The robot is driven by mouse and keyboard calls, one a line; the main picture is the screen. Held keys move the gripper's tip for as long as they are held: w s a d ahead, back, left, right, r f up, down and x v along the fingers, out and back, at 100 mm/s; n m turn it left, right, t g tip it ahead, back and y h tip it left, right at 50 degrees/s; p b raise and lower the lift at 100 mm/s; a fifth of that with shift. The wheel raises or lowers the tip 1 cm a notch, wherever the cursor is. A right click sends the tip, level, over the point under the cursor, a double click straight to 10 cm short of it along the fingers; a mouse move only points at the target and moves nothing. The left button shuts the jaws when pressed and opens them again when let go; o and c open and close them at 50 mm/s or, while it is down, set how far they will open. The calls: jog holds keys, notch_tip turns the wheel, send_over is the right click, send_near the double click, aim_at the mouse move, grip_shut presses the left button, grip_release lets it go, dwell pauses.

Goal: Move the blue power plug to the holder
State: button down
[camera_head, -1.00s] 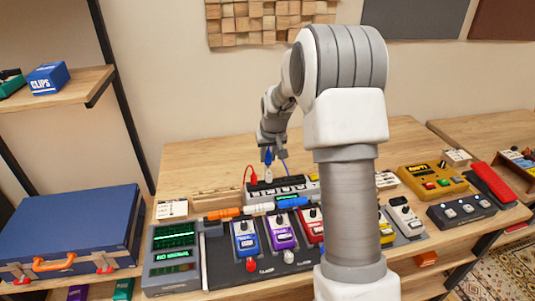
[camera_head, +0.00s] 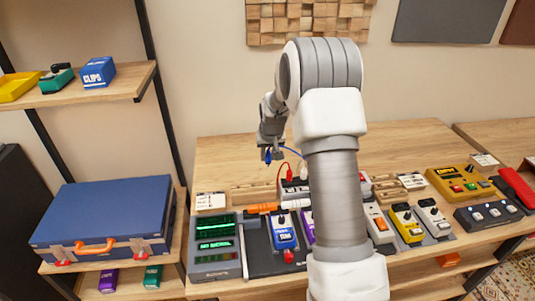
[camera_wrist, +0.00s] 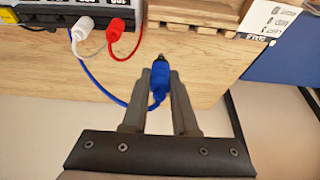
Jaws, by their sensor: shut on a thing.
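My gripper (camera_wrist: 160,85) is shut on the blue power plug (camera_wrist: 158,80), with the plug's dark tip sticking out past the fingertips. In the head view my gripper (camera_head: 270,148) holds the blue plug (camera_head: 267,158) above the table, behind the pedalboard. A blue cable (camera_wrist: 108,90) loops from the plug back to the power strip (camera_wrist: 60,14). The wooden slotted block (camera_wrist: 195,12), apparently the holder, lies ahead of the plug, apart from it. It also shows in the head view (camera_head: 252,194), between a label card and the strip.
A red plug (camera_wrist: 120,25) and a white plug (camera_wrist: 82,28) sit in the strip beside the block. The label card (camera_head: 210,201) is left of the block. Pedals, including a blue one (camera_head: 283,232), stand in front. The table behind is clear.

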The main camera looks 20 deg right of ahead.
aim_at(268, 164)
jog(key=shift+a+f+b, duration=0.1)
jog(key=shift+f+b, duration=1.35)
jog(key=shift+f, duration=1.2)
jog(key=shift+f+b, duration=0.65)
jog(key=shift+f, duration=0.25)
jog(key=shift+f+b, duration=1)
jog(key=shift+b, duration=0.4)
jog(key=shift+c, duration=1)
grip_release()
jog(key=shift+r, duration=0.15)
jog(key=shift+r+p, duration=1.9)
jog(key=shift+r, duration=1.45)
